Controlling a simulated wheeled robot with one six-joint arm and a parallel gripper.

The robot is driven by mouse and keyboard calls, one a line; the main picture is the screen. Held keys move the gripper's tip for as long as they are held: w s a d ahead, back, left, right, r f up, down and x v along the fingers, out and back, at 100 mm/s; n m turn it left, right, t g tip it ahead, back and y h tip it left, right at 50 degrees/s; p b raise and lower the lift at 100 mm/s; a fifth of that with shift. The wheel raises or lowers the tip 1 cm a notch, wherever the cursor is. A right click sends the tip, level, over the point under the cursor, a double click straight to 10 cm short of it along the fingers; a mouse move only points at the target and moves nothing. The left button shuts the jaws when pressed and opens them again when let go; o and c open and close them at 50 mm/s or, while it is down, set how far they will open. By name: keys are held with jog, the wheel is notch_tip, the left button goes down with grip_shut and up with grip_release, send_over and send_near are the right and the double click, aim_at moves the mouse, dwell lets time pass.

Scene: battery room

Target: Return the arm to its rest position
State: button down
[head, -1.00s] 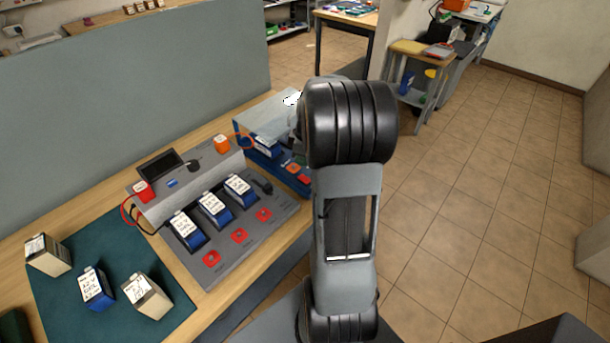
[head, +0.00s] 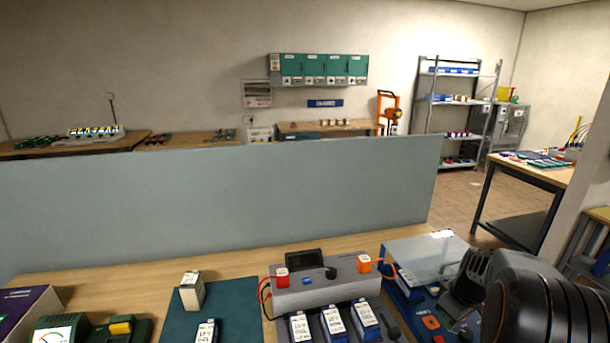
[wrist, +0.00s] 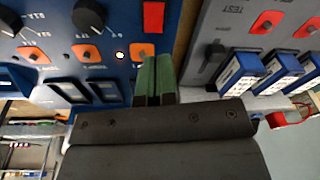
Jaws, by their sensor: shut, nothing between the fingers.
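My arm (head: 540,305) shows as black ribbed links at the lower right of the head view, beside the blue tester with the clear lid (head: 428,250). My gripper's green fingertips (wrist: 154,78) are together in the wrist view, with nothing between them. They appear over the front of the blue tester (wrist: 60,35), close to its orange button and small lit lamp. Whether they touch it I cannot tell. The gripper's fingertips are not clearly seen in the head view.
A grey charger (head: 325,283) with several blue-and-white batteries (head: 333,322) stands left of the tester. A teal mat (head: 240,300) holds a white battery (head: 191,291) and a blue one (head: 206,332). A grey partition (head: 220,198) runs behind. Floor shows at the right (head: 455,205).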

jog(key=s+a+r+m+t, duration=0.1)
jog(key=s+a+r, duration=0.2)
jog(key=a, duration=0.4)
jog(key=s+a+r+m+t, duration=0.1)
jog(key=s+a+r+m, duration=0.1)
jog(key=a, duration=0.5)
jog(key=s+a+r+m+t+h, duration=0.1)
jog(key=s+a+r, duration=0.3)
jog(key=s+a, duration=0.2)
jog(key=shift+s+a+m, duration=0.3)
jog(key=shift+a+m, duration=0.1)
